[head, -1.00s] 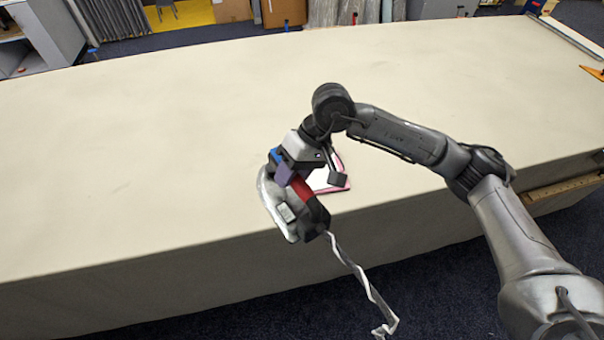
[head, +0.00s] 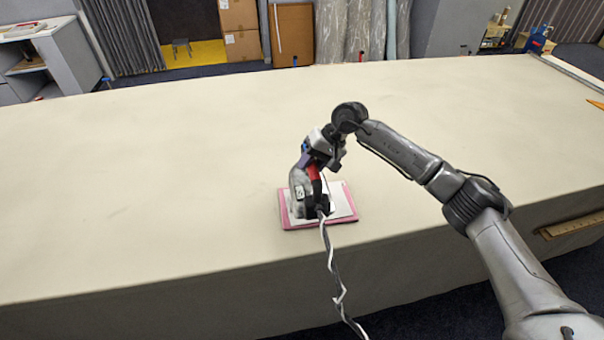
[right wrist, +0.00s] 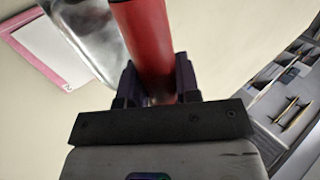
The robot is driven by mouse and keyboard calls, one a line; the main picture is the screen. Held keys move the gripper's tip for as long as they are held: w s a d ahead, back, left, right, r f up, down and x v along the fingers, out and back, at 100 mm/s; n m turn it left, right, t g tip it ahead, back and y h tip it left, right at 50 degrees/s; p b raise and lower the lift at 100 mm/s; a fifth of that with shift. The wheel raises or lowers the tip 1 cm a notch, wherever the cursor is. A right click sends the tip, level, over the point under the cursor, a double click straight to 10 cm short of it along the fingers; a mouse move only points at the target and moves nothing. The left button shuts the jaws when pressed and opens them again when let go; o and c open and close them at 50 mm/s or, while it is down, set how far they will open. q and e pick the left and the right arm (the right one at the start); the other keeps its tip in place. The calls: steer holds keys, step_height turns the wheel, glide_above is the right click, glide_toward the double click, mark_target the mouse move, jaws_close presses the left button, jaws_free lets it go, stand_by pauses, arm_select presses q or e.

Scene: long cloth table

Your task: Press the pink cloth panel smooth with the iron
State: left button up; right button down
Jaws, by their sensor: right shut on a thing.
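The pink cloth panel (head: 284,212) lies flat near the table's front edge, with a white piece covering most of its middle. It also shows in the right wrist view (right wrist: 18,24) at the upper left. My right gripper (head: 315,163) is shut on the red handle of the iron (head: 298,190). The silver iron body (right wrist: 92,32) and the red handle between my fingers show in the right wrist view. The iron is over the left and middle part of the panel and hides some of it. I cannot tell whether its soleplate touches. My left gripper is not in view.
The iron's pale cord (head: 333,268) hangs over the front edge of the long cloth table (head: 150,170). The table is bare to the left of and behind the panel. An orange item (head: 596,104) and a metal rail (head: 572,70) lie at the far right.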

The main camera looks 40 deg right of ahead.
mark_target(309, 183)
steer(key=shift+w+d+f, duration=0.25)
steer(key=shift+d, duration=0.3)
steer(key=shift+f+b, duration=1.05)
steer(key=shift+f, duration=1.6)
steer(key=shift+f+b, duration=0.6)
steer(key=shift+b, duration=0.1)
steer(key=shift+f, duration=0.15)
steer(key=shift+d, duration=0.1)
steer(key=shift+f, duration=0.2)
stand_by(0.3)
